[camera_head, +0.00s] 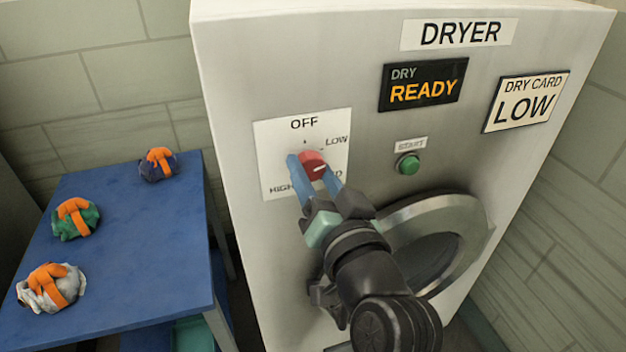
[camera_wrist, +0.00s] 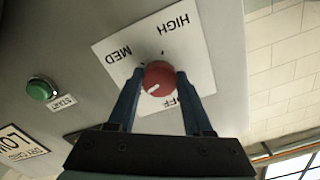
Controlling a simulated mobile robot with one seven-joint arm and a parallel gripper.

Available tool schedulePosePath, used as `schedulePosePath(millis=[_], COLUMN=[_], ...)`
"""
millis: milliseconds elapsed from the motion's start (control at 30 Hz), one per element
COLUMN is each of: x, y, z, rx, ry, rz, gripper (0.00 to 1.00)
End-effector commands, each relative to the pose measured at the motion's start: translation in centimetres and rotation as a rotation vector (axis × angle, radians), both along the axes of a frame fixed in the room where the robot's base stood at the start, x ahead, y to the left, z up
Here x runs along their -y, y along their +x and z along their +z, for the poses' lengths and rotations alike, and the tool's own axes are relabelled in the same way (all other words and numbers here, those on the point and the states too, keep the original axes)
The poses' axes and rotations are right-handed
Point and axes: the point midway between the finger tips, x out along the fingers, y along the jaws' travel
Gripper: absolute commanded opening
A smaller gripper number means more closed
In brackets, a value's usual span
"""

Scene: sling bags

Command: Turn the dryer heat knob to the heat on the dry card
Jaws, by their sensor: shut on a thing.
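The red heat knob (camera_head: 313,163) sits on a white dial plate (camera_head: 270,145) on the dryer front. The plate has OFF at the top, LOW at upper right, HIGH at lower left and a partly hidden label at lower right, which reads MED in the wrist view. My gripper (camera_head: 312,168) is shut on the knob, with a blue finger on either side. The dry card (camera_head: 525,101) reads LOW.
A display (camera_head: 423,84) reads DRY READY. A green START button (camera_head: 408,164) is right of the knob. The round dryer door (camera_head: 470,225) is below, partly behind my arm. A blue table (camera_head: 150,240) at left holds three strapped bundles.

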Motion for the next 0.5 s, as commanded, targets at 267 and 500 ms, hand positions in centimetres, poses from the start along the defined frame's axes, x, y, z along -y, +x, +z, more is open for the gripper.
schedulePosePath(millis=[267,500], x=[0.00,0.00], y=[0.01,0.00], z=[-0.18,-0.14], rx=[0.014,0.016], ry=[-0.057,-0.062], rz=[0.001,0.001], gripper=[0.00,0.00])
